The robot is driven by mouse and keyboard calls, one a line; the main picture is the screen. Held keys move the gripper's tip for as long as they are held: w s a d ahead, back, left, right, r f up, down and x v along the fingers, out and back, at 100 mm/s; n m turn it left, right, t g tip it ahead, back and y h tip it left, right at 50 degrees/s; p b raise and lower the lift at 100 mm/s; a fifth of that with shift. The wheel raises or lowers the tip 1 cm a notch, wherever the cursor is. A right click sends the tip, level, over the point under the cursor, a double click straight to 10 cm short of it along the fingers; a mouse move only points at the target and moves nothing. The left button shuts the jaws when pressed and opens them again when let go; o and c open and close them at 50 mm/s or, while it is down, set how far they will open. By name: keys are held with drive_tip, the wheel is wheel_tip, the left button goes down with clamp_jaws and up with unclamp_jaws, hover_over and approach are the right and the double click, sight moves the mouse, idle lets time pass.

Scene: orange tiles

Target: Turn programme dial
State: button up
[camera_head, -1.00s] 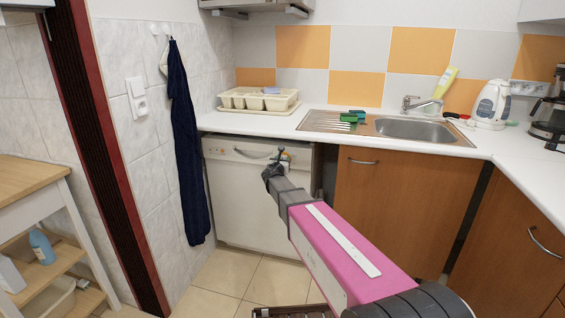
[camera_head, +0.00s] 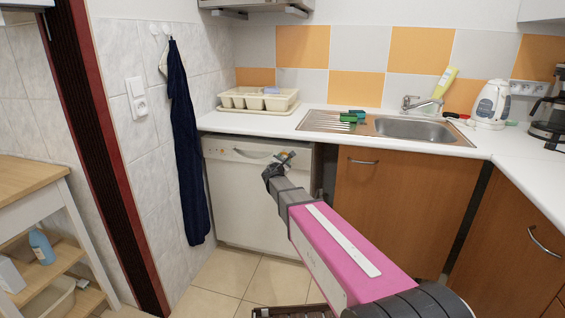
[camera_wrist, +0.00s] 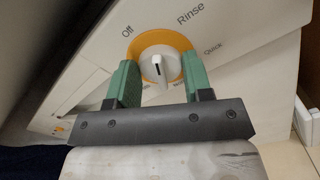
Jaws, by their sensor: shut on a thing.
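The programme dial (camera_wrist: 160,66) is a white knob on an orange ring. It is on the panel of the white dishwasher (camera_head: 245,200), which also fills the wrist view (camera_wrist: 265,60). The label "Off" is at the dial's upper left, "Rinse" at its upper right, and "Quick" farther right. My gripper (camera_wrist: 160,74) has its green fingers on either side of the knob and is shut on it. The knob's ridge runs roughly up and down in the wrist view. In the head view my gripper (camera_head: 282,161) is at the dishwasher's upper right and hides the dial.
The white worktop (camera_head: 245,123) overhangs just above my gripper. A wooden cabinet (camera_head: 390,205) stands right of the dishwasher. A dark blue cloth (camera_head: 188,150) hangs on the left wall. The tiled floor (camera_head: 240,275) before the dishwasher is open.

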drive_tip(key=m, duration=1.9)
drive_tip(key=f+m, duration=0.1)
drive_tip(key=m, duration=0.9)
drive_tip(key=shift+m, duration=0.3)
drive_tip(key=shift+a, duration=0.1)
drive_tip(key=o, duration=0.9)
